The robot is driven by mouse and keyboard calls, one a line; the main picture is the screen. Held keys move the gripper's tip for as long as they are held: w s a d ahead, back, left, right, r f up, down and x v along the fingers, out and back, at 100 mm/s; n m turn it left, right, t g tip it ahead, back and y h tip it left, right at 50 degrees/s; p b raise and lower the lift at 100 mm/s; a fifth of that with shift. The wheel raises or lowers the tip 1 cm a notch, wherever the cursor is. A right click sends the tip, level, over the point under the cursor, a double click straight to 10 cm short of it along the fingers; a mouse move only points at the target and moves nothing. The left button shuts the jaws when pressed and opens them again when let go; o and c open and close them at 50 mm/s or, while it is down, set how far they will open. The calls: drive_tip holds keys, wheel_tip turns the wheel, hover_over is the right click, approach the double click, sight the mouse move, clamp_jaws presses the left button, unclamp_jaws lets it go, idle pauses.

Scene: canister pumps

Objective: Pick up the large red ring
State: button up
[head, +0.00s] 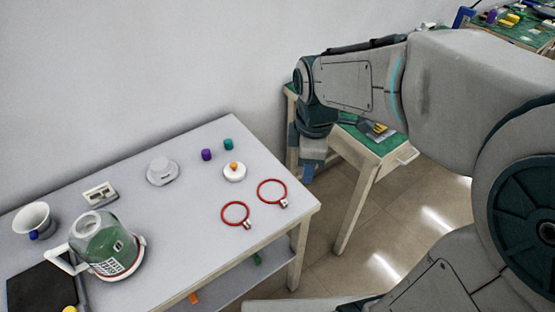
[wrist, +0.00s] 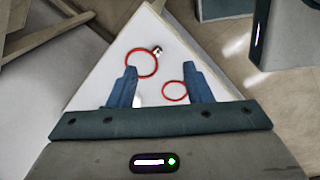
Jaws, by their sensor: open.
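Two red rings lie flat on the white table (head: 185,240), each with a small metal clamp. The larger ring (head: 271,180) is nearer the table's right corner; the smaller ring (head: 235,202) is to its left. In the wrist view the larger ring (wrist: 126,62) is at upper left, partly close to the left finger's outline, and the smaller ring (wrist: 174,100) is lower right, between the fingers. My gripper (head: 307,172) is open and empty, and appears raised beside the table's right end. Its two blue fingers show in the wrist view (wrist: 160,67).
A white disc with an orange knob (head: 234,172), purple (head: 207,155) and teal (head: 228,144) cylinders stand behind the rings. A green-and-white canister (head: 105,246) stands at left. A green-topped table (head: 385,146) is beyond my gripper.

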drive_tip(key=w+a+f+n+g+b, duration=0.1)
drive_tip(key=w+a+f+n+b, duration=0.1)
drive_tip(key=w+a+f+n, duration=0.35)
drive_tip(key=n, duration=0.2)
hover_over(283, 200)
drive_tip(key=f, duration=0.7)
drive_tip(key=shift+d, duration=0.25)
drive_tip(key=shift+a+f+b, duration=0.15)
drive_tip(key=shift+f+b, duration=0.05)
drive_tip(key=shift+f, duration=1.1)
drive_tip(key=shift+a+f+b, duration=0.1)
drive_tip(key=shift+f+b, duration=0.05)
drive_tip(key=shift+f, duration=1.15)
clamp_jaws()
